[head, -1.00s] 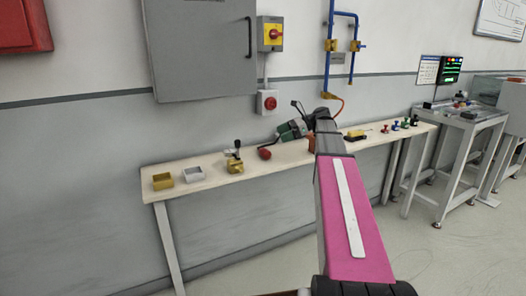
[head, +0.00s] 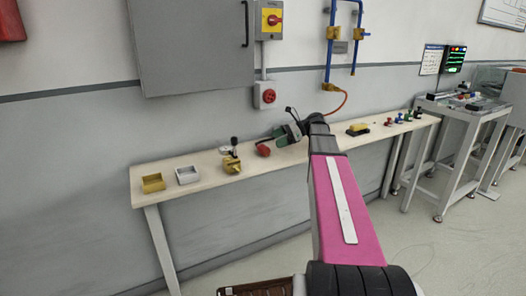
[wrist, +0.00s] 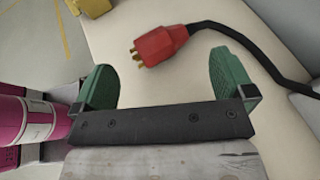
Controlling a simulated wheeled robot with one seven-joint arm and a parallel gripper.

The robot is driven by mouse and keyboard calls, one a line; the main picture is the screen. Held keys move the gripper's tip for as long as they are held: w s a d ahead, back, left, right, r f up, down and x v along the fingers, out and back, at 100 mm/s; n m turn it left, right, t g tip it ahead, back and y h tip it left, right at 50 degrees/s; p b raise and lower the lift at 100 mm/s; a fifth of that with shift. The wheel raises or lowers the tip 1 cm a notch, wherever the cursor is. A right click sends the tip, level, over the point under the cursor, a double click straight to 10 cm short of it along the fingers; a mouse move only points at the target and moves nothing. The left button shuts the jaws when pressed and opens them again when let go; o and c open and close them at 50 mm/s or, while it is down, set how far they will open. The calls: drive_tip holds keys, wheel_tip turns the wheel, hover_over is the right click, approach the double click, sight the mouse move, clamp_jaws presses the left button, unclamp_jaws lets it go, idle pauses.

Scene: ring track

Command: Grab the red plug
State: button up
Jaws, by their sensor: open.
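The red plug (wrist: 162,45) lies on the pale bench top in the wrist view, its brass pins pointing left and a black cable (wrist: 240,40) running off to the right. My gripper (wrist: 162,76) is open and empty. Its two green fingers point toward the plug, which lies just beyond the fingertips, between their lines. In the head view my gripper (head: 281,137) is over the bench at the end of my arm, and the red plug (head: 263,150) shows just to its left.
The bench (head: 200,196) also holds a yellow bin (head: 152,183), a grey bin (head: 188,175) and a brass valve-like part (head: 232,165) to the left. A yellow and black item (head: 358,129) and several small coloured pieces are to the right. The wall is behind.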

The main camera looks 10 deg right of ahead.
sight(263, 145)
drive_tip(key=shift+a+f, duration=0.2)
drive_tip(key=shift+f, duration=0.2)
drive_tip(key=shift+x, duration=3.5)
drive_tip(key=c, duration=0.8)
